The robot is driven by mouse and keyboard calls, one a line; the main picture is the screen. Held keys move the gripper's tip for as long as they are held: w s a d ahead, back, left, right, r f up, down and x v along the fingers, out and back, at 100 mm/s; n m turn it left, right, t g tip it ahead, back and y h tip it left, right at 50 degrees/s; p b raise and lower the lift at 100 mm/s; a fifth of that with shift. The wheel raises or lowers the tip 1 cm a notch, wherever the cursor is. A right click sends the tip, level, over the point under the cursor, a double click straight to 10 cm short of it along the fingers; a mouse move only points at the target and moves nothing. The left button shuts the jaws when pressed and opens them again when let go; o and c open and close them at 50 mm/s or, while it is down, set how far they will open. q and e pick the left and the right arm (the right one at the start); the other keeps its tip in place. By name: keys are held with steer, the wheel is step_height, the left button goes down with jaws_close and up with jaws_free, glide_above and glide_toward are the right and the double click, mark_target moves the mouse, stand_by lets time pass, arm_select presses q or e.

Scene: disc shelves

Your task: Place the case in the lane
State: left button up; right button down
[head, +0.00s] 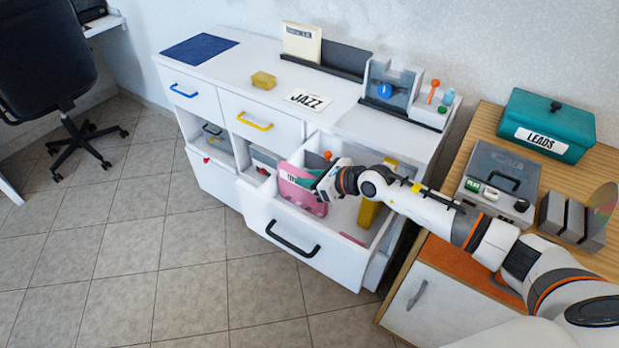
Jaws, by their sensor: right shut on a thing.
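A pink case (302,195) with a pale label stands in the open white drawer (275,222), toward its left side. My right gripper (322,184) reaches in from the right and is shut on the pink case at its right edge. The fingertips are small and partly hidden by the gripper body. The case is low in the drawer; I cannot tell whether it touches the floor or which lane it is in. A yellow upright piece (369,211) stands in the right part of the drawer. My left gripper is not in view.
The cabinet top holds a JAZZ card (307,99), a yellow block (263,80) and a grey device (389,88). At right, a wooden desk bears a teal LEADS box (546,124) and a grey player (501,178). The tiled floor in front is clear.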

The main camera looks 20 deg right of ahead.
steer(key=shift+f, duration=0.1)
steer(key=c, duration=1.3)
jaws_free()
steer(key=shift+o, duration=0.2)
steer(key=shift+s+r, duration=0.1)
steer(key=shift+r, duration=0.1)
steer(key=v, duration=1.1)
steer(key=shift+s+d+r, duration=0.2)
steer(key=shift+s, duration=0.05)
